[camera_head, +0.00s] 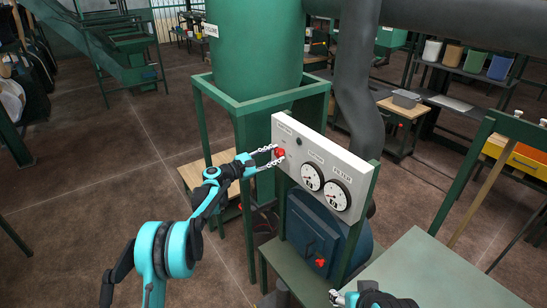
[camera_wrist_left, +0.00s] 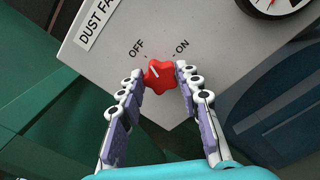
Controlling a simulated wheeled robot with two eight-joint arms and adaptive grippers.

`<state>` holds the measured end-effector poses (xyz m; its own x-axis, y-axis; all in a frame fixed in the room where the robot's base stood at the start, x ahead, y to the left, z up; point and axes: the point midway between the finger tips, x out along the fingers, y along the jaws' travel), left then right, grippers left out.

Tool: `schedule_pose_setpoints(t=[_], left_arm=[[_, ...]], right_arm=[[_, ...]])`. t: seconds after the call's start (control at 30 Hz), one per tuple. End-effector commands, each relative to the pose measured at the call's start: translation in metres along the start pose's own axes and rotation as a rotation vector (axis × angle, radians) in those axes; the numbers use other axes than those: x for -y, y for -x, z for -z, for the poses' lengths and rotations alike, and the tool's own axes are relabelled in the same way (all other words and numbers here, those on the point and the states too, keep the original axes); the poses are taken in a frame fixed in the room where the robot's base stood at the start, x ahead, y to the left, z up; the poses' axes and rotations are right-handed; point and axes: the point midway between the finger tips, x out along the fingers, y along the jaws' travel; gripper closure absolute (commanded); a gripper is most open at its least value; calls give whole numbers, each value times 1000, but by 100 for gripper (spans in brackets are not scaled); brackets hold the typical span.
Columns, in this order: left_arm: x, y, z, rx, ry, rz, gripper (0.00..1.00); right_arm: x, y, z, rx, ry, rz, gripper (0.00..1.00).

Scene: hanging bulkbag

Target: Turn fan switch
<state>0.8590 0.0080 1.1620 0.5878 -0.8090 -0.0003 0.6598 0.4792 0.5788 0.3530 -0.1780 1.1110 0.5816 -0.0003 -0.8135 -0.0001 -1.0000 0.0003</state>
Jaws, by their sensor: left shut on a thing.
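The fan switch is a red star-shaped knob (camera_head: 280,153) on the light grey control panel (camera_head: 325,150). In the left wrist view the red knob (camera_wrist_left: 159,74) sits below the labels OFF, at its upper left, and ON, at its upper right. A white mark on the knob points up and left, toward OFF. My left gripper (camera_head: 274,157) reaches in from the left and is shut on the knob; its fingers (camera_wrist_left: 158,82) stand on either side of it. My right gripper (camera_head: 338,298) shows only partly at the bottom edge, and its jaws are unclear.
Two round gauges (camera_head: 323,186) sit on the panel right of the knob. A blue motor housing (camera_head: 318,232) with a red knob (camera_head: 320,262) is below. A green table (camera_head: 425,270) stands at the lower right, and a green frame (camera_head: 240,105) holds the tank behind.

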Motion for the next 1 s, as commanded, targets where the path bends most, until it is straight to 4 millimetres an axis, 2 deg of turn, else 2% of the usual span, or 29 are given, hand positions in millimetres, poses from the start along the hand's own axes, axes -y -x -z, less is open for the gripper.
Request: schedule_pose_setpoints(t=[1.0], left_arm=[[3, 0, 2, 0, -954, 0, 95]], right_arm=[[0, -19, -14, 0, 0, 0, 45]])
